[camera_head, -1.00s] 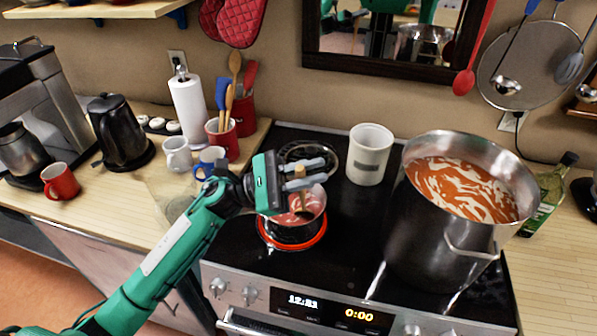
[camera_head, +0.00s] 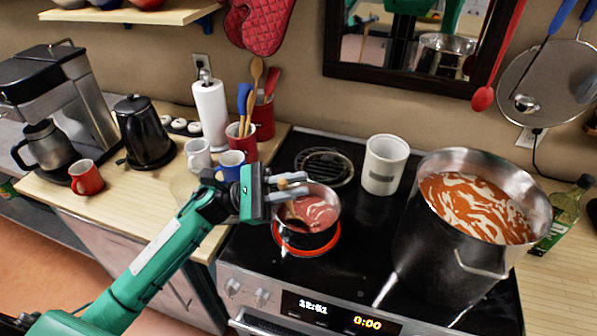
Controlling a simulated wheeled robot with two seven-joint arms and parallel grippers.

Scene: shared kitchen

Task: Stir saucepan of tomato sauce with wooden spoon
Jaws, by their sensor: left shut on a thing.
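The saucepan (camera_head: 323,228) of red tomato sauce (camera_head: 318,211) stands on the glowing front-left burner of the black stovetop. My left gripper (camera_head: 290,188) is at the left side of the pan's rim, with its fingers over the pan. It is shut on the wooden spoon (camera_head: 292,213), whose lower part reaches down into the left part of the sauce. The spoon's tip is hidden in the pan. My right gripper is not in view.
A tall steel pot (camera_head: 440,250) of orange-red soup stands right of the saucepan. A white canister (camera_head: 385,165) stands behind. Mugs and a red utensil crock (camera_head: 242,148) are on the left counter. A green bottle (camera_head: 562,215) is at right.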

